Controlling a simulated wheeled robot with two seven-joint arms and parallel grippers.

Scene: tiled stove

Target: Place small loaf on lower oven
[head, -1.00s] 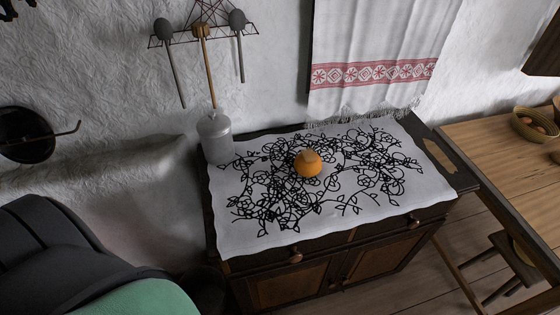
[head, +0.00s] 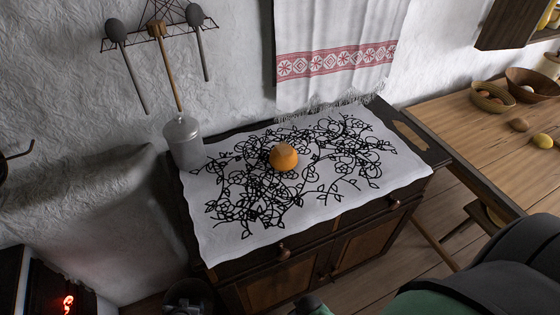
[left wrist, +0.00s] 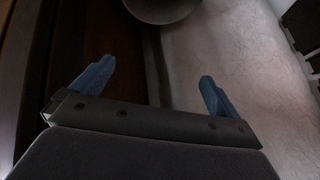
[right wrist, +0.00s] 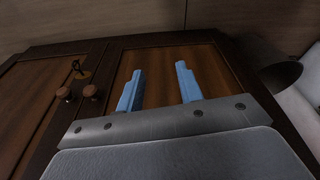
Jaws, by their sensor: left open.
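No thing in view is clearly the small loaf. A rounded orange-brown item (head: 283,157) sits on the white patterned cloth on the cabinet. A small brown lump (head: 519,124) lies on the wooden table at the right. A stove front with a red glow (head: 68,300) shows at the lower left edge; I cannot tell whether this is the lower oven. My left gripper (left wrist: 154,84) is open and empty, beside a dark wooden surface and a grey round vessel. My right gripper (right wrist: 160,84) has its fingers apart and empty, in front of a cabinet door.
The cabinet (head: 270,290) stands in the middle, with a grey can (head: 184,143) at its back left corner. Bowls (head: 492,97) and a yellow item (head: 542,141) are on the table. A dark bucket (head: 190,297) stands by the cabinet. Floor shows between cabinet and table.

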